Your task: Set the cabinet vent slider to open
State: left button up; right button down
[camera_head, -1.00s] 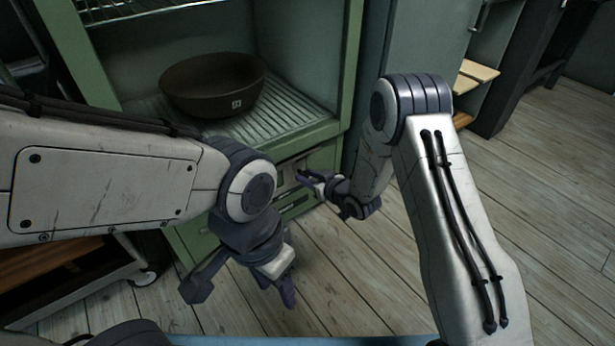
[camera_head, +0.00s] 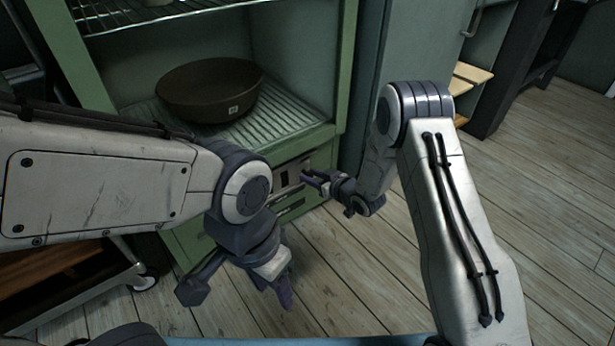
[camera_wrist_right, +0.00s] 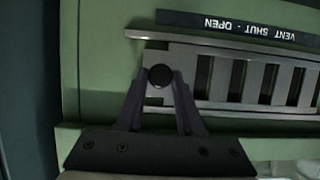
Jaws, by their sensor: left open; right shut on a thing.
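The vent slider (camera_wrist_right: 250,80) is a grey slotted plate on the front of the green cabinet (camera_head: 330,90), below its open compartment. A strip above it (camera_wrist_right: 235,27) reads "VENT SHUT - OPEN", upside down in the wrist view. The round dark knob (camera_wrist_right: 160,77) is at the plate's left end in that view, on the OPEN side. My right gripper (camera_wrist_right: 160,88) is shut on the knob; in the head view this gripper (camera_head: 309,179) is at the vent. Dark gaps show between the plate's grey bars. My left gripper (camera_head: 281,286) is open and empty, low in front of the cabinet.
A dark brown bowl (camera_head: 210,92) stands on the ribbed cabinet shelf (camera_head: 290,122). A wheeled cart (camera_head: 75,290) is at the lower left. The wooden floor to the right is clear. My left forearm covers part of the cabinet.

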jog(key=c, duration=0.6)
grip_release()
jog(key=shift+w+d, duration=0.15)
jog(key=shift+d, duration=0.15)
jog(key=shift+o, duration=0.2)
jog(key=shift+s+r, duration=0.15)
jog(key=shift+s, duration=0.05)
jog(key=p+v, duration=0.5)
jog(key=v, duration=0.5)
jog(key=shift+p, duration=0.35)
